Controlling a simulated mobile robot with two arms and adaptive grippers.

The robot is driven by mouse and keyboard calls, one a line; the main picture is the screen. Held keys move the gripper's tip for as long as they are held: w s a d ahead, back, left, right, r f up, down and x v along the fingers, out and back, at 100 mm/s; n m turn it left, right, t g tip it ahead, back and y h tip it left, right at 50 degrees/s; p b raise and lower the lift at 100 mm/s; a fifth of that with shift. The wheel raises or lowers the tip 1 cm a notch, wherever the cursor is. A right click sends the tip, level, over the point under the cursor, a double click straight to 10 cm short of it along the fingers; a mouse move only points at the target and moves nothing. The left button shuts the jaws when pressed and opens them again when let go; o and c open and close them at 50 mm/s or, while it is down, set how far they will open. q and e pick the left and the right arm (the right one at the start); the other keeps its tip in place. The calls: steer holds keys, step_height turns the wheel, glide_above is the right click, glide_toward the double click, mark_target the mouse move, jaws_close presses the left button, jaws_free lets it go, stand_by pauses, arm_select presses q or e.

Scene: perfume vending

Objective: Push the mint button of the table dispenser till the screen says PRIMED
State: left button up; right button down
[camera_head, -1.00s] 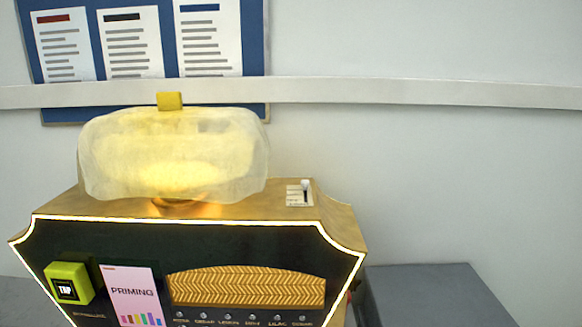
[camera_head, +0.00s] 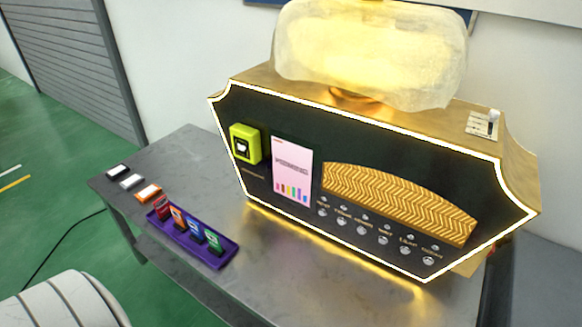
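The table dispenser (camera_head: 300,140) is a dark-fronted gold box with a glowing light strip around its front panel, standing on the grey table. Its pinkish-white screen (camera_head: 292,170) shows one line of text, too blurred to read surely, above small coloured bars. A row of several small round silver buttons (camera_head: 382,240) with labels runs under the gold zigzag panel (camera_head: 398,203). The labels are too blurred for me to tell which button is mint. Neither of my grippers is in view.
A yellow-green card unit (camera_head: 245,144) sits left of the screen. A purple tray (camera_head: 212,255) with several coloured cards stands before the dispenser on the table (camera_head: 180,150). Three small cards or blocks (camera_head: 132,181) lie at the left. A lever switch (camera_head: 483,123) is on top.

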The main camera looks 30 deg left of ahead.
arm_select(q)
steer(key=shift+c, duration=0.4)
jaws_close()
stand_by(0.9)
